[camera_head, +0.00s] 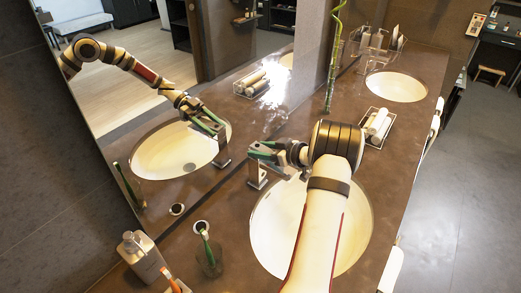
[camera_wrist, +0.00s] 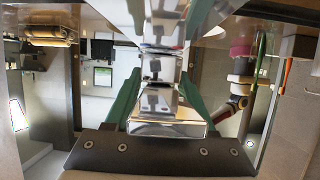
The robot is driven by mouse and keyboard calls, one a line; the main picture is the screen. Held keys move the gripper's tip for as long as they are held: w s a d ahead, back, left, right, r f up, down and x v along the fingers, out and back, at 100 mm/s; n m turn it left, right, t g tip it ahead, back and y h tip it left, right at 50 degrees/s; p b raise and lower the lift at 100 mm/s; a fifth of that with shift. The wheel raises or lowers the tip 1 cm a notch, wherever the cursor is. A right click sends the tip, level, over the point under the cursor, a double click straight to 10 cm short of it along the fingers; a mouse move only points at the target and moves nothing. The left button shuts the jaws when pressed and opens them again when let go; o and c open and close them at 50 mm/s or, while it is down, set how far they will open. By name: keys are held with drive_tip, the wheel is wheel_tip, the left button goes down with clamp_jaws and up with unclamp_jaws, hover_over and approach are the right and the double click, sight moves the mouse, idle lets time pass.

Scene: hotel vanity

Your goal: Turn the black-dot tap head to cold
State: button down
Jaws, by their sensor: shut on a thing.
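The metal tap (camera_head: 256,177) stands at the back edge of the near basin (camera_head: 262,235). My gripper (camera_head: 264,150) is at the top of this tap, with its green fingers on the tap head. In the wrist view the shiny tap (camera_wrist: 165,128) lies between the two green fingers of my gripper (camera_wrist: 160,100), which is shut on the tap head. No black dot can be made out in either view. The fingers and wrist hide part of the tap head in the head view.
A mirror (camera_head: 110,120) runs along the left and reflects my arm and the tap. A soap bottle (camera_head: 143,257) and a cup with a toothbrush (camera_head: 209,263) stand at the front left. A rack of rolled towels (camera_head: 377,126) and a second basin (camera_head: 396,87) lie beyond my arm.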

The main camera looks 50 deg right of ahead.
drive_tip(key=n+y, duration=0.4)
drive_tip(key=y, duration=0.1)
drive_tip(key=shift+d+n+g, duration=0.3)
drive_tip(key=shift+g, duration=0.1)
drive_tip(key=shift+n+y, duration=0.5)
drive_tip(key=shift+y, duration=0.2)
drive_tip(key=shift+w+y, duration=0.1)
drive_tip(key=shift+y, duration=0.2)
drive_tip(key=shift+c, duration=1.2)
unclamp_jaws()
drive_tip(key=shift+g, duration=0.3)
drive_tip(key=v, duration=0.7)
drive_tip(key=shift+s, duration=0.25)
drive_tip(key=shift+d+r, duration=0.1)
